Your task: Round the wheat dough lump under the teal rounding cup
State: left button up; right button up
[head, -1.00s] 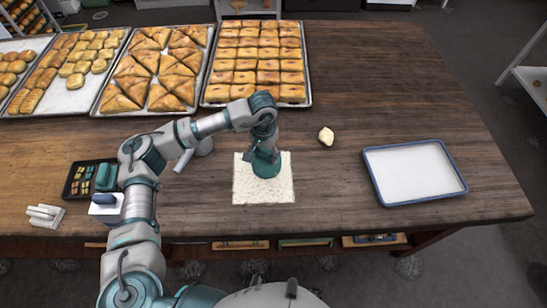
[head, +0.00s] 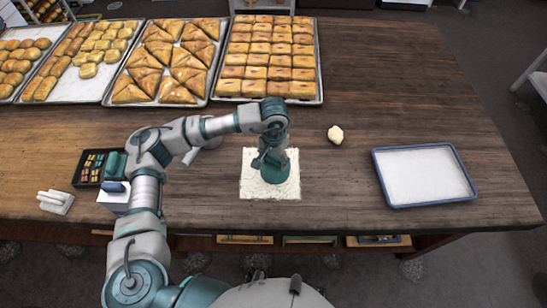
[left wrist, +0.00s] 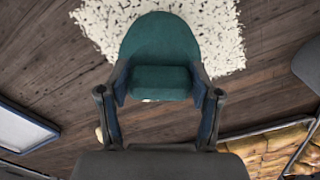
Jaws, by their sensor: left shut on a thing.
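The teal rounding cup (head: 276,173) stands on the white floured patch (head: 249,186) on the wooden table. My left gripper (head: 270,151) is shut on the cup from above. In the left wrist view the cup (left wrist: 160,50) sits between the two fingers of the gripper (left wrist: 161,92), with the floured patch (left wrist: 223,35) beyond it. A small pale sliver shows at the cup's lower edge there; I cannot tell what it is. What lies under the cup is hidden. A pale dough lump (head: 335,134) lies on bare wood, right of the patch and farther back. My right gripper is not in view.
A blue-rimmed white tray (head: 376,178) lies at the right. Trays of baked pastries (head: 270,63) line the back left. A dark box of small coloured pieces (head: 92,168) and a white holder (head: 56,202) stand at the left. The table's back right is clear.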

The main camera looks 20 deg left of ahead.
pick_arm(q)
jog(key=shift+r+p, duration=1.5)
jog(key=shift+r, duration=2.3)
jog(key=shift+f, duration=0.1)
